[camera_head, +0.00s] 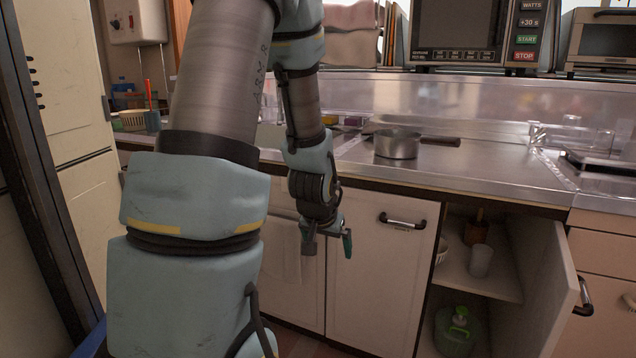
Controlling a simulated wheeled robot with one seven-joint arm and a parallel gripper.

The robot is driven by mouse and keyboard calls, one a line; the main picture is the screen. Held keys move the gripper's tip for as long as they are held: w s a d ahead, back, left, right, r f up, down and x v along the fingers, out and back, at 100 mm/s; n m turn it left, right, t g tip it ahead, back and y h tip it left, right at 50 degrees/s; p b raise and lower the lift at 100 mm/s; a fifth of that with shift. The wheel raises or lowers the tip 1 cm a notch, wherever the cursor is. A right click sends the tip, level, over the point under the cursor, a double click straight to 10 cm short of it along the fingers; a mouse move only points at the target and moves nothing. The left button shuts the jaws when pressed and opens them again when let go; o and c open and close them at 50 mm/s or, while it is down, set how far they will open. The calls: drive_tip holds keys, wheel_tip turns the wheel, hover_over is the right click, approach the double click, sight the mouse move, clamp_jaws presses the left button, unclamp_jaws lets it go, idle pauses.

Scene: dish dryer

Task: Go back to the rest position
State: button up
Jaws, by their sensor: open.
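My gripper (328,243) hangs at the end of my arm, in front of the closed white cabinet doors below the counter. Its two fingers point down and stand apart, with nothing between them. The arm comes down from the top of the view and covers much of the left middle.
A metal saucepan (397,144) stands on the steel counter (490,165). At the lower right a cabinet door (548,290) stands open, showing a cup (480,260) on a shelf and a green bottle (459,328) below. A microwave (462,32) is at the back.

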drive_tip(key=s+a+r+n+g+y, duration=0.25)
drive_tip(key=s+a+r+g, duration=0.2)
drive_tip(key=s+a, duration=0.65)
wheel_tip(320, 180, up, 24)
drive_tip(key=s+d+p, duration=0.1)
drive_tip(key=d+p, duration=0.1)
drive_tip(key=p, duration=2.1)
drive_tip(key=shift+f+n+h+p, duration=0.25)
drive_tip(key=shift+n+h+p, duration=0.1)
drive_tip(key=shift+h, duration=0.1)
drive_tip(key=shift+s+t, duration=0.1)
drive_tip(key=shift+t, duration=0.15)
